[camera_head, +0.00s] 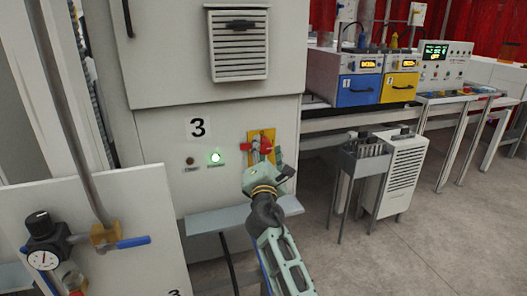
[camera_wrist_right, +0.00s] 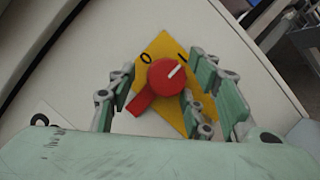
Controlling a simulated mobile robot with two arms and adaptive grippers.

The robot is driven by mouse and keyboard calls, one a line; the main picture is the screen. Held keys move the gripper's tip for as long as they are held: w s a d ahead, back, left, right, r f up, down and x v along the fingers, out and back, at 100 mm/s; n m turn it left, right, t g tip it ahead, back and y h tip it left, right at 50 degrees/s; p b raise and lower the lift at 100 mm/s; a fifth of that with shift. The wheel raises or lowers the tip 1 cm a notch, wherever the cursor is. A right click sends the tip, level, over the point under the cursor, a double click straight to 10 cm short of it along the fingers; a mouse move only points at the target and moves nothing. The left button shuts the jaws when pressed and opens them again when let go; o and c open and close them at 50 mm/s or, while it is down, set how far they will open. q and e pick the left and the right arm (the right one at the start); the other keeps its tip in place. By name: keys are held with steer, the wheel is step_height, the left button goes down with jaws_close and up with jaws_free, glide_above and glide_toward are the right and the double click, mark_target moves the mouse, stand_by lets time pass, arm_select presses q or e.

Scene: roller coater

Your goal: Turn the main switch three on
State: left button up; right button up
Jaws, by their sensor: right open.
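The main switch three is a red rotary knob (camera_head: 262,145) on a yellow plate (camera_head: 269,133), right of a "3" label (camera_head: 198,128) on the grey cabinet. In the right wrist view the knob (camera_wrist_right: 165,80) has a white mark pointing up and right, toward the "I" on the plate (camera_wrist_right: 158,48); the "0" is further left. My right gripper (camera_head: 264,166) is at the switch. In its wrist view the green fingers (camera_wrist_right: 160,82) stand apart, one on each side of the knob; contact cannot be told. My left gripper is out of view.
A green lamp (camera_head: 215,157) glows on the cabinet beside a dark reddish lamp (camera_head: 190,161). A grey ledge (camera_head: 218,219) juts out below the switch. A panel with a pressure gauge (camera_head: 44,259) stands at the left. Open floor (camera_head: 400,255) lies to the right.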

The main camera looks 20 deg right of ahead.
steer(key=shift+f, duration=0.1)
steer(key=shift+s+f, duration=0.15)
steer(key=shift+s, duration=0.15)
steer(key=v, duration=1.1)
steer(key=shift+s+a, duration=0.15)
steer(key=shift+s, duration=0.05)
